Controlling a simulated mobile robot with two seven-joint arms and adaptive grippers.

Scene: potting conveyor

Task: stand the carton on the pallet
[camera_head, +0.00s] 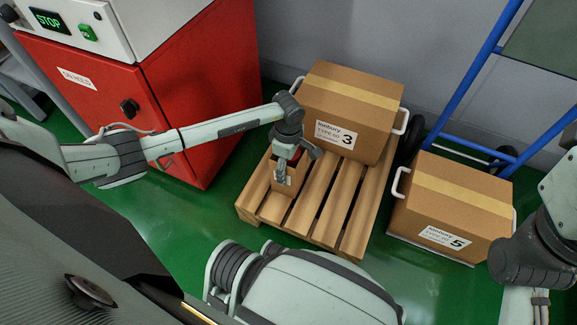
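A small brown carton (287,188) with a white label is at the left part of the wooden pallet (325,209). My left gripper (295,164) is right at this carton, with one finger in front of its face. The other finger is partly hidden, so I cannot tell whether the gripper is shut on it. I also cannot tell whether the carton's base touches the slats. A large carton marked 3 (355,100) with white handles stands on the back of the pallet. My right gripper is out of view; only part of that arm shows at the right edge.
A large carton marked 5 (455,205) stands right of the pallet, by a blue-framed trolley (479,75). A red cabinet (190,95) under a panel with a STOP display (48,21) stands at left. The pallet's front slats are bare. Green floor (180,222) is open in front.

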